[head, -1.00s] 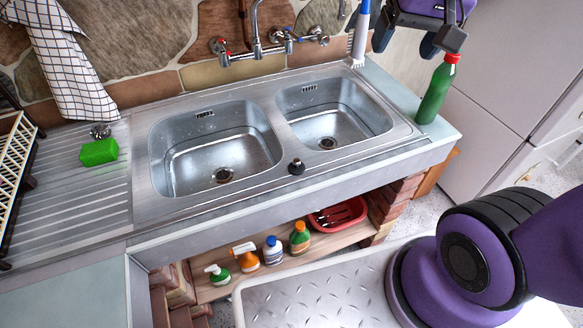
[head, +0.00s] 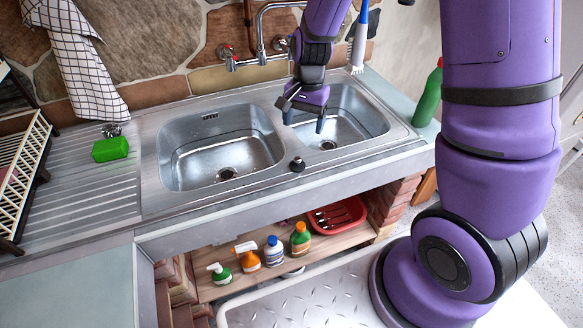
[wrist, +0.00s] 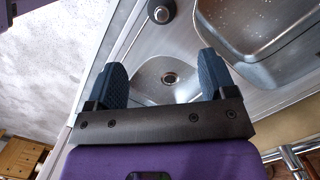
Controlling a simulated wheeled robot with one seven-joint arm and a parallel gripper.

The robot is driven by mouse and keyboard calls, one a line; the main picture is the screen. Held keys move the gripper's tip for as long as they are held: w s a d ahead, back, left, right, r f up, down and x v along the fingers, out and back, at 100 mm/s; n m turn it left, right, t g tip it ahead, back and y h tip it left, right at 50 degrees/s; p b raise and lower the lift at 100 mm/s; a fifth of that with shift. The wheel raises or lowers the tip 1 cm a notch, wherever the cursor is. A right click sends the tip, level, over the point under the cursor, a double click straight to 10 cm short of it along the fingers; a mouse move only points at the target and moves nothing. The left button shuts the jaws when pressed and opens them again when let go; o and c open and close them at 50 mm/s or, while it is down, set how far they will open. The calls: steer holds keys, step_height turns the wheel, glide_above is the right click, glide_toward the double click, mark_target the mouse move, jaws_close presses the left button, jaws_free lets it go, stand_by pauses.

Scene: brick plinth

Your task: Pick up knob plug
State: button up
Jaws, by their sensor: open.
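The knob plug (head: 297,164) is a small black knob on a round base. It sits on the metal rim at the front, between the two sink basins. It also shows in the wrist view (wrist: 161,12) at the top edge, beyond my fingertips. My gripper (head: 303,115) is above the right basin (head: 362,132), behind the plug in the head view. In the wrist view, my gripper (wrist: 162,62) has its two dark fingers spread wide, with nothing between them but the basin and drain below. The fingers are apart from the plug.
The tap (head: 262,40) stands behind the basins. A brush (head: 360,40) and a green bottle (head: 428,97) are at the right. A green sponge (head: 110,149) lies on the drainboard. Several bottles and a red tray (head: 338,214) are on the shelf below. The left basin (head: 215,150) is empty.

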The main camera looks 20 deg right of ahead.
mark_target(298, 157)
steer(key=shift+s+a+f, duration=0.2)
steer(key=shift+a+f, duration=0.1)
steer(key=shift+f, duration=1.65)
steer(key=shift+s+a+f, duration=0.2)
steer(key=shift+a+f, duration=0.15)
steer(key=shift+f, duration=1.6)
steer(key=shift+s+a+f, duration=0.2)
steer(key=shift+a+f, duration=0.1)
steer(key=shift+f, duration=1.65)
steer(key=c, duration=1.1)
steer(key=shift+o, duration=0.2)
steer(key=shift+r, duration=0.15)
